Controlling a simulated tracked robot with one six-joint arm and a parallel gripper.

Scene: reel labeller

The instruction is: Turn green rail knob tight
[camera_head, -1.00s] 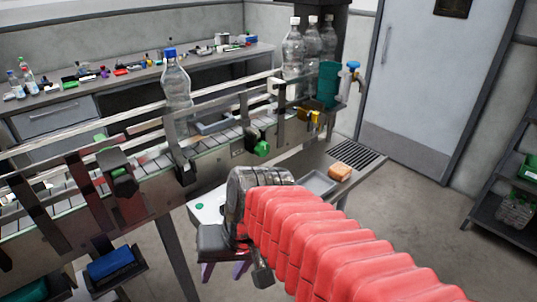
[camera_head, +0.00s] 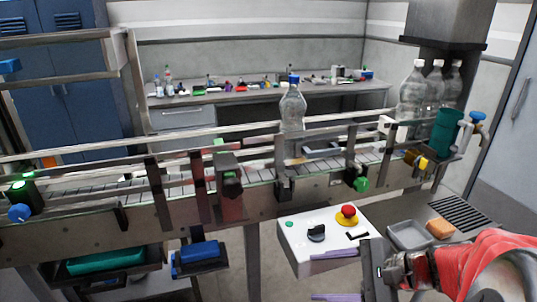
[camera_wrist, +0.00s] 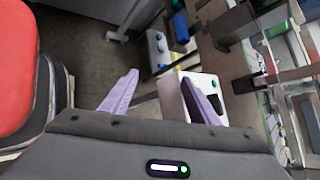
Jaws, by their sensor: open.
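A green rail knob (camera_head: 361,184) sticks out from the front side of the conveyor (camera_head: 325,190), right of centre in the head view. I cannot make out the green knob clearly in the wrist view.
A capped bottle (camera_head: 292,108) stands on the conveyor. A grey tray (camera_head: 408,236) and an orange sponge (camera_head: 440,229) lie at the right.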

